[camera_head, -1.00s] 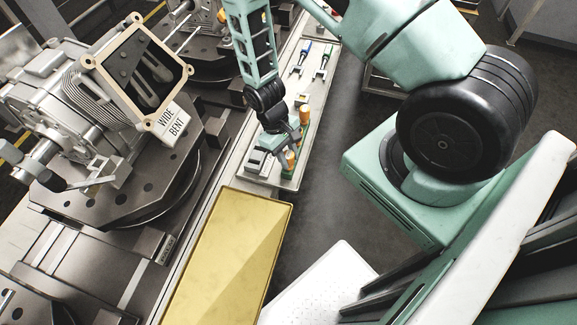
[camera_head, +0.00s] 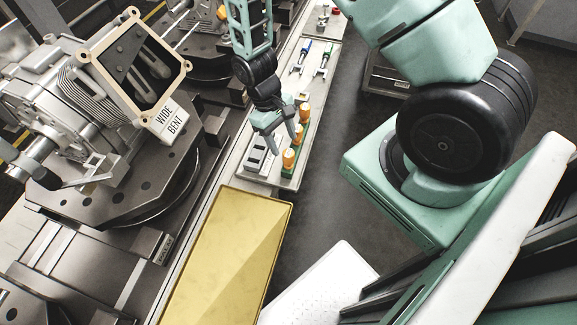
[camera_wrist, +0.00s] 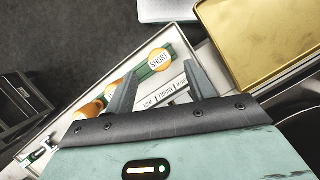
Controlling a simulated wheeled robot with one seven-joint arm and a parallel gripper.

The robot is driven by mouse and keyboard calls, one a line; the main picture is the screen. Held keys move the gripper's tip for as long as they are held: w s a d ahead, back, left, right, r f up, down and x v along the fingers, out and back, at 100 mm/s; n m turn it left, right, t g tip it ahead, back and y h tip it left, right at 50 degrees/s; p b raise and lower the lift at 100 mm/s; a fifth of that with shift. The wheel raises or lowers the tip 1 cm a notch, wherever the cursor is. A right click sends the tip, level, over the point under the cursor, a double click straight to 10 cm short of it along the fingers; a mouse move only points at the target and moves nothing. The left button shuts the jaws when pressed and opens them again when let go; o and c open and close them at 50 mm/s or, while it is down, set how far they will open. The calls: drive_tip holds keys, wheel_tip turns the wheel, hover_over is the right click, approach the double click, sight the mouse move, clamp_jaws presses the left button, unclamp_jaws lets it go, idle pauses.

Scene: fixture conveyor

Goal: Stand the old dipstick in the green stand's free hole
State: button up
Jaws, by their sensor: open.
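The green stand (camera_head: 287,171) is on the grey tray. Several orange-topped dipsticks stand in a row along it: a near one (camera_head: 289,158), a middle one (camera_head: 298,132) and a far one (camera_head: 304,108). In the wrist view, one orange top (camera_wrist: 159,60) reads "SHORT" and shows between my fingertips, apart from both; green stand (camera_wrist: 143,73) shows beside it. Other orange tops (camera_wrist: 90,110) are at the left, partly behind my finger. My gripper (camera_head: 283,143) is open and empty, just left of the row. I cannot tell which dipstick is the old one; the stand's holes are hidden.
A labelled white-and-grey block (camera_head: 258,154) lies left of the stand. A gold tray (camera_head: 226,254) is nearer. The engine with a "WIDE BENT" tag (camera_head: 169,121) sits on a round fixture at left. Blue and green tools (camera_head: 322,60) lie farther up the tray.

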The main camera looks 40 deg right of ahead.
drive_tip(key=b+v, duration=0.1)
drive_tip(key=v, duration=1)
drive_tip(key=shift+r, duration=0.25)
drive_tip(key=shift+a, duration=0.1)
drive_tip(key=s+a+r+n+t, duration=0.2)
drive_tip(key=s+a+r, duration=0.3)
drive_tip(key=a+r, duration=0.35)
drive_tip(key=s+a+r+n+t, duration=0.1)
drive_tip(key=s+a+r+n, duration=0.1)
drive_tip(key=s, duration=0.4)
drive_tip(key=s+a+r+n+t+y, duration=0.1)
drive_tip(key=s+a+r, duration=0.3)
drive_tip(key=s, duration=0.3)
drive_tip(key=shift+a+n, duration=0.4)
drive_tip(key=shift+a, duration=0.05)
